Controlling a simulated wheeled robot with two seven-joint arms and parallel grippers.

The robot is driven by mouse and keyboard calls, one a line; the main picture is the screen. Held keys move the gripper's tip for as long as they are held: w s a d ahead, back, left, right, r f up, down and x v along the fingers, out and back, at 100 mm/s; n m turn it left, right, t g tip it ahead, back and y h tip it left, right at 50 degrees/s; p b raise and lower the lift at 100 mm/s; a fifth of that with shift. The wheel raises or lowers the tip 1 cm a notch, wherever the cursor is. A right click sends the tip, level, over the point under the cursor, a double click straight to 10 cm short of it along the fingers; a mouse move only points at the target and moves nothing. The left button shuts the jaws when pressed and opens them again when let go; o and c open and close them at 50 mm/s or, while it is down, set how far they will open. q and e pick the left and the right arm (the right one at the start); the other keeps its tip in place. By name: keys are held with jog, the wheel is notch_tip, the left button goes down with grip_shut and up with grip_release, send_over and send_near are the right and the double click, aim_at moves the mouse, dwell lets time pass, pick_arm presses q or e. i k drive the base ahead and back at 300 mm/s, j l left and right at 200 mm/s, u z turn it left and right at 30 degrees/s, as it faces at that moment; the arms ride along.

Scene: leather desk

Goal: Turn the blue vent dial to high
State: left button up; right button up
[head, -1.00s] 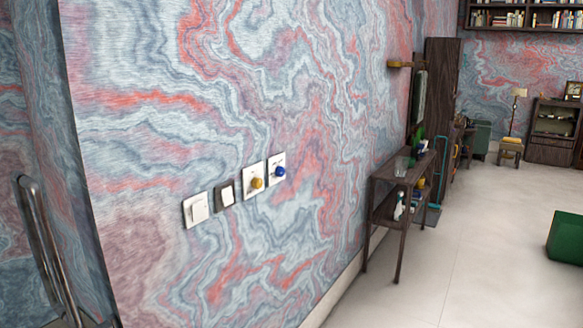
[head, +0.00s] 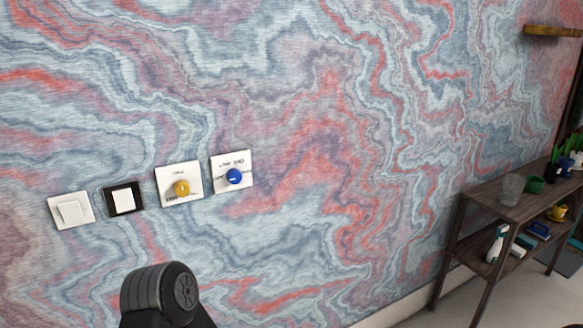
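The blue vent dial (head: 234,176) is a round knob on a white square plate (head: 245,161), mounted on the marbled wall in the head view. Its plate has small dark markings, too small to read. A yellow dial (head: 181,188) on its own white plate is just left of it. A dark rounded part of my arm rises at the bottom, below and left of the blue dial and apart from it. No gripper fingers show in the view.
A white switch (head: 72,211) and a black-framed switch (head: 123,200) are left of the dials. A dark wooden shelf (head: 510,214) with cups, plants and a spray bottle (head: 497,244) stands at the right. A wooden wall piece (head: 552,31) juts out at upper right.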

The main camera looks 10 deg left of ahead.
aim_at(234, 176)
jog(key=i+l, duration=0.15)
jog(key=l, duration=0.2)
jog(key=i+l+u, duration=0.1)
jog(key=l, duration=0.25)
jog(key=i+l, duration=0.2)
jog(key=l, duration=0.2)
jog(key=j+u, duration=0.05)
